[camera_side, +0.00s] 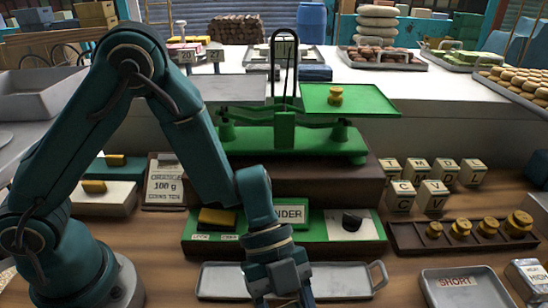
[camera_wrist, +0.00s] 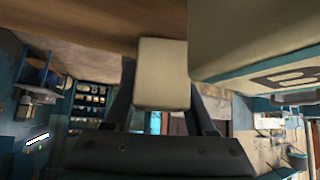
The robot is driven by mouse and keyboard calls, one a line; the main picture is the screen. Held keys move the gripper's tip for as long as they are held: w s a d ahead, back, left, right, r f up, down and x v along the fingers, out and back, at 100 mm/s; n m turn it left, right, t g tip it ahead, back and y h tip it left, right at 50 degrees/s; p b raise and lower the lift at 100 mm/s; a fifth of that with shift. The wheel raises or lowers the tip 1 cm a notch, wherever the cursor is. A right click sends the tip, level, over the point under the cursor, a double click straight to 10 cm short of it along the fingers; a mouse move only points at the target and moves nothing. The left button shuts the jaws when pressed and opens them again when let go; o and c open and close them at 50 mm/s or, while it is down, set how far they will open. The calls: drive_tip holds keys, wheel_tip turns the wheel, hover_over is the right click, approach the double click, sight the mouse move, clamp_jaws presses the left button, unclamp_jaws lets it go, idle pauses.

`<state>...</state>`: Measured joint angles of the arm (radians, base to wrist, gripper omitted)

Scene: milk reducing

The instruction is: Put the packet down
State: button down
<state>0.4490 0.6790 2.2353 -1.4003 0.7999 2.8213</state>
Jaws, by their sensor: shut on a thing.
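My gripper (camera_wrist: 161,98) is shut on a small cream-coloured packet (camera_wrist: 162,62), which sits between the two fingers in the wrist view. In the side view my gripper (camera_side: 279,292) is low at the bottom edge, in front of a long metal tray (camera_side: 340,284). Its fingertips are cut off there, and I cannot make out the packet in that view. Whether the packet touches a surface cannot be told.
A larger cream block with a blue-edged letter face (camera_wrist: 255,50) is close on the right in the wrist view. A green-topped stand (camera_side: 315,222) is behind the tray. A "SHORT" tray (camera_side: 468,292) and a rack of brass weights (camera_side: 405,240) are at right.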

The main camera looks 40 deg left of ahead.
drive_tip(key=shift+f, duration=0.4)
drive_tip(key=shift+c, duration=1.1)
unclamp_jaws()
drive_tip(key=shift+f, duration=0.15)
drive_tip(key=shift+w+r, duration=0.1)
drive_tip(key=shift+r, duration=0.2)
drive_tip(key=v, duration=1.1)
drive_tip(key=s+a+r+n+t+y, duration=0.2)
drive_tip(key=a+n, duration=0.5)
drive_tip(key=n, duration=0.4)
drive_tip(key=s+a+r+n+t+y, duration=0.3)
drive_tip(key=a+r+n+t+y, duration=0.2)
drive_tip(key=n, duration=0.6)
drive_tip(key=a+t+y, duration=0.1)
drive_tip(key=a+t, duration=0.1)
drive_tip(key=a, duration=0.1)
drive_tip(key=shift+s+n, duration=0.15)
drive_tip(key=shift+n, duration=0.15)
